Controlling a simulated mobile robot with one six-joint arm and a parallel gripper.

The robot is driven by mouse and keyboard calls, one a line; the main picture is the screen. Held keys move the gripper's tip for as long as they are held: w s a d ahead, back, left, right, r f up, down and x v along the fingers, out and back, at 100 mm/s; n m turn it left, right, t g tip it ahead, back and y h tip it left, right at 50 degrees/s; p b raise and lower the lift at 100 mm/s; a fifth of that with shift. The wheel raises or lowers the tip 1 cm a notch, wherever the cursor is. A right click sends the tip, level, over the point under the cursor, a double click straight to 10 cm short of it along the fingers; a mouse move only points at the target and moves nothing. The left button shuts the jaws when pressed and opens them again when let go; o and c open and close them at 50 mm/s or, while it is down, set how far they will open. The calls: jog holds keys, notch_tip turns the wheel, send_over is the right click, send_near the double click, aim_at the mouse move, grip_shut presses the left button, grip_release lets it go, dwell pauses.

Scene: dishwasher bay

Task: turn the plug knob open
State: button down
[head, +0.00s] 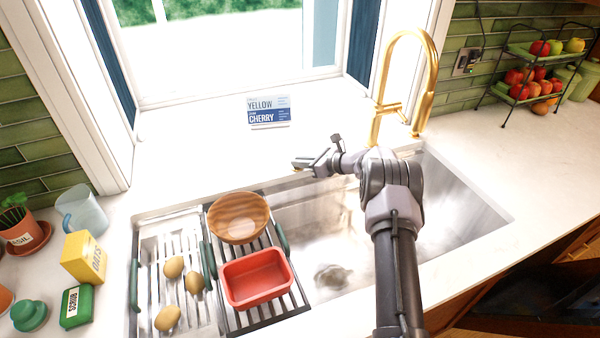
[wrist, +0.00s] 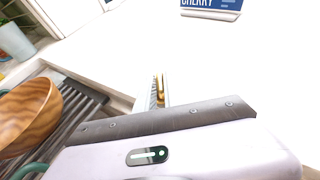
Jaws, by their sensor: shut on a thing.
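The plug knob (wrist: 158,88) shows in the wrist view as a small gold piece between the finger pads. In the head view only a speck of gold shows at the fingertips, at the sink's back rim. My gripper (head: 301,163) reaches over the back of the sink and is shut on the knob. The steel sink (head: 450,190) lies below my arm, with a round drain (head: 332,277) in its floor. My gripper hides most of the knob, so its turn angle cannot be told.
A wooden bowl (head: 239,218) and a red tub (head: 256,279) stand on a rack left of my arm. Several potatoes (head: 173,267) lie further left. The gold faucet (head: 428,85) rises behind my arm. A sign (head: 269,110) stands at the window; the counter around it is clear.

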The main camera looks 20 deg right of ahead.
jog(key=shift+w+d+f+n+g+y+b, duration=0.15)
jog(key=shift+n+g+y+b, duration=0.55)
jog(key=shift+b, duration=1.3)
jog(key=shift+r+n+y+b, duration=0.3)
jog(key=c, duration=1.5)
grip_release()
jog(key=shift+o, duration=0.2)
jog(key=shift+f, duration=0.1)
jog(key=p+v, duration=0.4)
jog(key=v, duration=1.3)
jog(key=shift+p, duration=0.4)
jog(key=shift+d, duration=0.1)
